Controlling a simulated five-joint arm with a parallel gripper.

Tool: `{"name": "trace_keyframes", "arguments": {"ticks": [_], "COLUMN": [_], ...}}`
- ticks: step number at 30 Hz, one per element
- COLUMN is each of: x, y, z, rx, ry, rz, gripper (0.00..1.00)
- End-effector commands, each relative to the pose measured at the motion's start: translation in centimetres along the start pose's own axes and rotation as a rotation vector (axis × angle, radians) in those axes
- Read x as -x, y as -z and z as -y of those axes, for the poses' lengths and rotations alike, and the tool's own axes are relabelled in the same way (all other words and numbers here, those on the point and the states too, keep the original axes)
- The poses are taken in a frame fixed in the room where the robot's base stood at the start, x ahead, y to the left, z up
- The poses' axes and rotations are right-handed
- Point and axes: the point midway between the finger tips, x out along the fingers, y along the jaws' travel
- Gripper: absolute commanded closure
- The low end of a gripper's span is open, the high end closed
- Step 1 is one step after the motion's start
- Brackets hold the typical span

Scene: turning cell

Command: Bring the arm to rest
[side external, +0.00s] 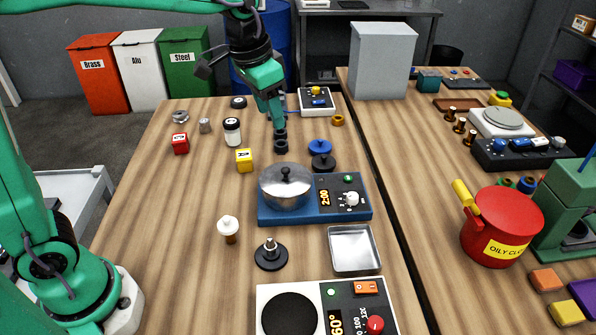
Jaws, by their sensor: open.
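My gripper (280,134) hangs from the green arm over the far middle of the wooden table (190,215), pointing down. Its jaws are open. A small dark ring-shaped part (281,146) is right below the fingertips; I cannot tell whether they touch it. My arm is reached out across the back of the picture, with its base at the lower left.
Close by stand a yellow block (244,160), a white jar with a black lid (232,131), a blue knob (319,146) and a black knob (322,163). A lidded pot (286,188) sits on a blue timer unit (325,214). The table's left front is clear.

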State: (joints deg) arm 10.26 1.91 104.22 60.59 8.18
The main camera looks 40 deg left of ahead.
Motion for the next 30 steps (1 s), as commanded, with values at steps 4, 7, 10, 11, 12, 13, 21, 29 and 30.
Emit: {"name": "trace_keyframes", "arguments": {"ticks": [4,7,10,11,12,13,21,29,30], "x": [1.7,2.5,3.2,3.4,3.6,3.7,4.2,3.5,3.4], "y": [-2.9,-4.9,-6.8,-7.4,-8.2,-8.8,-14.1,-18.5,-18.9], "z": [0.6,0.9,1.2,1.2,1.3,1.3,1.4,1.3,1.2], "rx": [0.045,0.076,0.104,0.114,0.126,0.135,0.213,0.281,0.288], "ry": [0.012,0.019,0.027,0.029,0.032,0.035,0.056,0.074,0.076], "rz": [-0.038,-0.062,-0.086,-0.094,-0.103,-0.109,-0.174,-0.23,-0.237], "gripper": [0.53,0.53,0.53,0.53,0.53,0.53,0.53,0.53,0.53]}}
